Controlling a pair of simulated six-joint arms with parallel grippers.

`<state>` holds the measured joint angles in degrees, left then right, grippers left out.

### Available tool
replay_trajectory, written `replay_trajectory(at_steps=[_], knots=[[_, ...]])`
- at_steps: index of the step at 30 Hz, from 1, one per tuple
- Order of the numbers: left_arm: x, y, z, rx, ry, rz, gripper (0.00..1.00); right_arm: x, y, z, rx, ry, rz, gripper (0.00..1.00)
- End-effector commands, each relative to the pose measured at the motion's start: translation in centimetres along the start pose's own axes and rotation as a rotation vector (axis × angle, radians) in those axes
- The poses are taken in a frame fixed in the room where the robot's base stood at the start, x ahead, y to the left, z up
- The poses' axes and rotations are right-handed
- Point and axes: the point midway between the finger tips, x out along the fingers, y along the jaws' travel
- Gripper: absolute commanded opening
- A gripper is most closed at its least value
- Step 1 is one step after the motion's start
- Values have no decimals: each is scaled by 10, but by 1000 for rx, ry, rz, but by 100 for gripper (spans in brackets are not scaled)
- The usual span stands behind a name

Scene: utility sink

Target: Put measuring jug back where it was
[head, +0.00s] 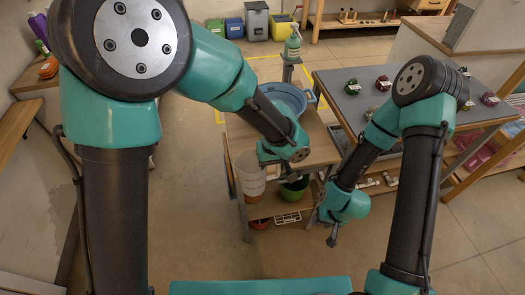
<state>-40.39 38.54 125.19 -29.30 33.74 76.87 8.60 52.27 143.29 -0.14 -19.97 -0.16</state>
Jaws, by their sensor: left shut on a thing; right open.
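A pale, translucent container that looks like the measuring jug (250,170) is in the head view, in front of the wooden-topped sink bench. Its upper part is whitish and its lower part looks orange-brown; I cannot tell whether that is its contents or something behind it. My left gripper (273,172) is at the jug's right side and shut on it, seemingly at the handle, though the contact is partly hidden by the wrist. My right gripper (325,231) is open and empty, lower and to the right, in front of the bench's right leg.
A blue basin (286,93) sits on the bench top (236,135) behind my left forearm. A green bucket (294,189) is on the shelf below. Floor at left is clear.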

Motion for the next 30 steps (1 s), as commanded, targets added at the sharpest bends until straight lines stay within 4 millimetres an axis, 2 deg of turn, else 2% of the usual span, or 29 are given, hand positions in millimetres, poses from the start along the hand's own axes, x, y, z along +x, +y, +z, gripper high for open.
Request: replay_trajectory(at_steps=[5, 21, 25, 30], knots=[[3, 6, -26, -4, 0, 0, 2, 0, 0, 0, 0, 0, 0, 43], [13, 36, -130, -3, 0, 1, 2, 0, 0, 0, 0, 0, 0, 43], [14, 39, -141, 0, 0, 0, 2, 0, 0, 0, 0, 0, 0, 43], [13, 40, -143, 0, 0, 0, 2, 0, 0, 0, 0, 0, 0, 43]])
